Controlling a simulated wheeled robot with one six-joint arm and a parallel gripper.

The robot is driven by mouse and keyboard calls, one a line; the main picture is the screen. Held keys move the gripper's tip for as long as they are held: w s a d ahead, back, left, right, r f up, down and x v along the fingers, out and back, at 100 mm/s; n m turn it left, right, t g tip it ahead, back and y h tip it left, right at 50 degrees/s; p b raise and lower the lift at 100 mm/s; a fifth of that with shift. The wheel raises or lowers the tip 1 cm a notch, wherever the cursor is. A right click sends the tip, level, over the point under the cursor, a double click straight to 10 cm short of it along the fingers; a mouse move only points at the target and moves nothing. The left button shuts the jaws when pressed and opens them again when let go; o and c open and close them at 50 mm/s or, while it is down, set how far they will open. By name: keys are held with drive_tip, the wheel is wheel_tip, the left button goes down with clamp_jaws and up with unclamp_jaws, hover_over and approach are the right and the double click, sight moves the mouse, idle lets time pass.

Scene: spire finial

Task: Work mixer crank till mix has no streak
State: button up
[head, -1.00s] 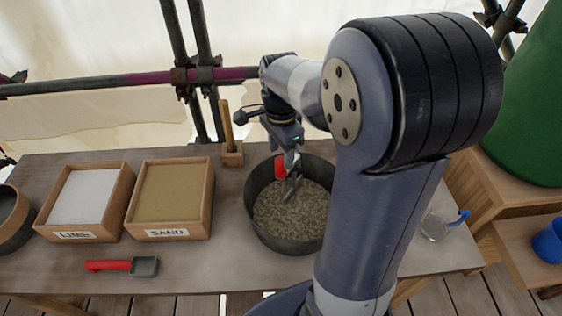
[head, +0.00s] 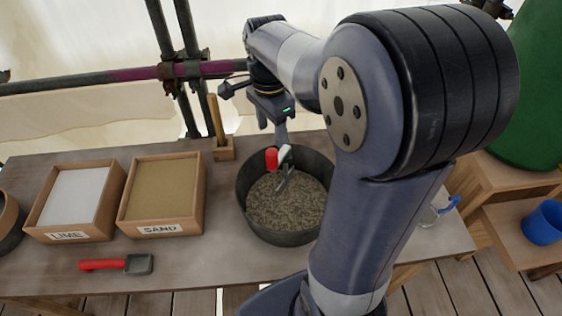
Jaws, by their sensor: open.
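The dark round mixing pan (head: 289,238) stands on the wooden bench, partly hidden by my arm. The mix (head: 272,210) in it is grey-brown with paler mottled patches. The mixer crank has a red knob (head: 271,159) and a grey metal arm reaching down to the mix. My gripper (head: 280,135) is open over the far rim of the pan, just above and behind the crank. Its fingers look apart from the red knob, though the fingertips are small and partly overlapped here.
Lime box (head: 75,199) and sand box (head: 162,194) stand left of the pan. A red-handled scoop (head: 118,264) lies in front of them. A wooden block with an upright handle (head: 223,149) stands behind. A glass jug (head: 436,212) and blue cup (head: 545,222) are right.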

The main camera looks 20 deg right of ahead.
sight(272, 151)
drive_tip(key=n+p, duration=0.1)
drive_tip(key=n, duration=0.3)
drive_tip(key=shift+r, duration=0.2)
drive_tip(key=n+p, duration=0.1)
drive_tip(key=n, duration=0.5)
drive_tip(key=shift+w+f+p, duration=0.1)
drive_tip(key=shift+f+p, duration=0.05)
drive_tip(key=shift+p, duration=0.25)
wheel_tip(272, 151, down, 11)
drive_tip(key=shift+r+p, duration=0.1)
drive_tip(key=shift+p, duration=0.25)
clamp_jaws()
